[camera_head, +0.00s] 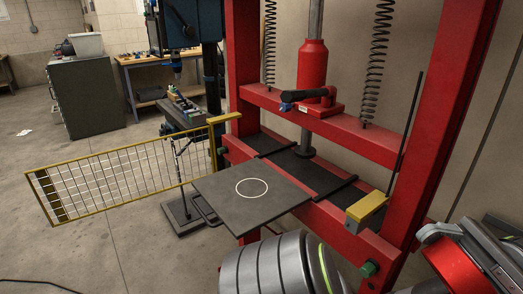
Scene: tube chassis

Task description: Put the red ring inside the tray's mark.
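The tray (222,203) is a flat dark grey plate with a handle at its left front edge. It sits at the front of the red press, in the middle of the camera_head view. Its mark (252,196) is a thin white circle, and the area inside it is empty. I cannot make out the red ring in this view.
The red press frame (243,60) stands behind the tray, with a red cylinder (312,68) above its bed. An open yellow mesh guard (110,178) extends left.

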